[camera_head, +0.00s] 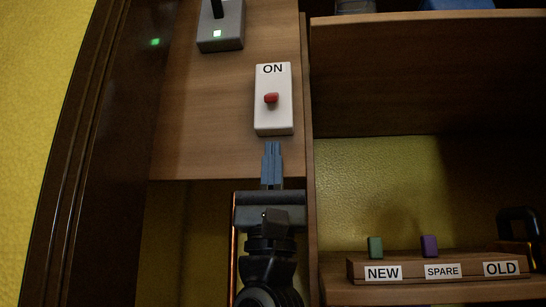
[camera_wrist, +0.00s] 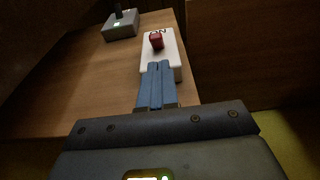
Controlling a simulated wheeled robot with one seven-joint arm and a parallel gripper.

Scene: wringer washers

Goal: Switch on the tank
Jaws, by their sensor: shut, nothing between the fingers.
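A white switch box (camera_head: 273,118) labelled ON is on the wooden panel, with a small red switch knob (camera_head: 271,98) at its middle. The box (camera_wrist: 172,59) and the red knob (camera_wrist: 156,40) also show in the wrist view. My gripper (camera_head: 272,146) has its blue fingers shut together and empty. In the head view the fingertips are just below the box's lower edge. In the wrist view the fingertips (camera_wrist: 158,64) overlap the box's near part, short of the red knob. I cannot tell whether they touch the box.
A grey box (camera_head: 220,36) with a black lever and a lit green light sits up and left. At lower right, a wooden rack (camera_head: 437,265) labelled NEW, SPARE and OLD has a green block (camera_head: 375,247) and a purple block (camera_head: 429,246). A vertical divider (camera_head: 308,150) stands close right.

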